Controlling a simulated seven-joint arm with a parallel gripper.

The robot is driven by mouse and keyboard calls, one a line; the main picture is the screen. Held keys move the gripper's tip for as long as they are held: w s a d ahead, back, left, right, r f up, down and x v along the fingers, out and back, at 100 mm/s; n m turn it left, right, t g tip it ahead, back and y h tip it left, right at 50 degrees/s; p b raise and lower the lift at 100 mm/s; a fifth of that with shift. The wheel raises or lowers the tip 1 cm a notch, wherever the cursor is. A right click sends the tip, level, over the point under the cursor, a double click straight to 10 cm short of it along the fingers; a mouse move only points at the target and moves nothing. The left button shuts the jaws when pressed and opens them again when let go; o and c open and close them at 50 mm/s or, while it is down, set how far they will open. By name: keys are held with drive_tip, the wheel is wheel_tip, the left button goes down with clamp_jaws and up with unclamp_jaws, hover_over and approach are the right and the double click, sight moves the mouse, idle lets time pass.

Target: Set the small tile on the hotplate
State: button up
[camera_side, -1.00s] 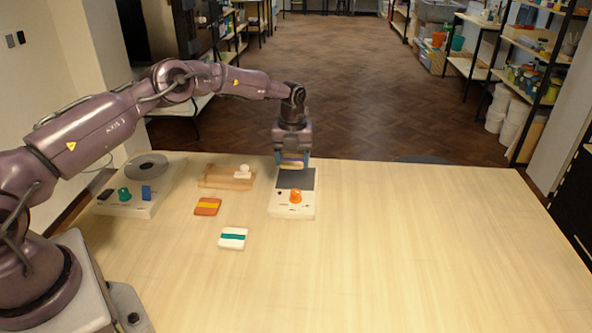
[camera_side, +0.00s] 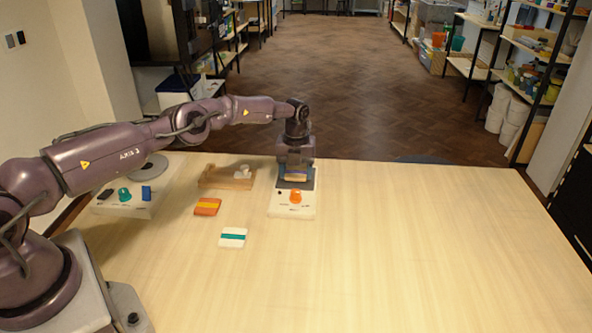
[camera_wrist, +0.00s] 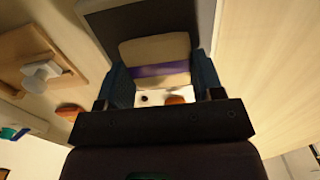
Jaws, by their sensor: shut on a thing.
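The small tile (camera_side: 296,178) is cream with a purple band, seen clearly in the wrist view (camera_wrist: 158,50). My gripper (camera_side: 295,175) is shut on it, with one blue finger on each side in the wrist view (camera_wrist: 162,80). The hotplate (camera_side: 292,209) has a white body, an orange knob and a dark square plate (camera_side: 308,184). The tile is low over the dark plate, which shows around it in the wrist view (camera_wrist: 206,22). I cannot tell whether the tile touches the plate. My gripper hides part of the plate.
A wooden board (camera_side: 212,181) with a white knobbed piece (camera_side: 242,171) lies left of the hotplate. An orange-and-yellow tile (camera_side: 207,206) and a white-and-teal tile (camera_side: 232,237) lie nearer. A white device (camera_side: 140,207) with a green knob stands far left. The table's right side is clear.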

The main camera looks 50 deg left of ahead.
sight(296, 173)
drive_tip(key=o, duration=0.9)
drive_tip(key=shift+f, duration=0.1)
drive_tip(key=shift+o, duration=0.2)
wheel_tip(296, 173, up, 12)
drive_tip(key=shift+r, duration=0.25)
